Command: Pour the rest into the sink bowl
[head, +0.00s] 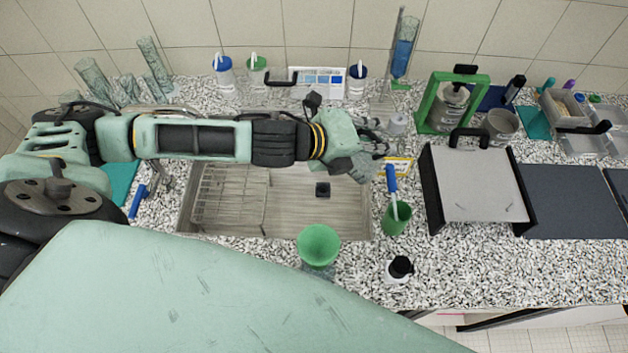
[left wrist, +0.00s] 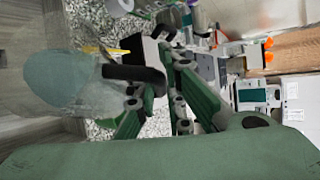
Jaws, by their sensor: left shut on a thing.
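The sink bowl (head: 345,215) is a steel basin with a dark drain, set in the speckled counter in the head view. My left gripper (head: 376,145) reaches across the back right part of the sink. It is shut on a clear vessel, best seen in the left wrist view (left wrist: 68,80), where a blue-grey patch shows inside it. The vessel lies at the left of that view, beside the dark fingers. Its exact tilt and how much it holds are hard to tell. My right gripper is not in view.
A green funnel (head: 318,245) stands at the sink's front edge. A green cup (head: 396,218) with a blue-handled brush is right of the sink. A wire rack (head: 228,195) fills the sink's left part. Bottles (head: 224,78) line the back. A grey-topped device (head: 475,185) stands right.

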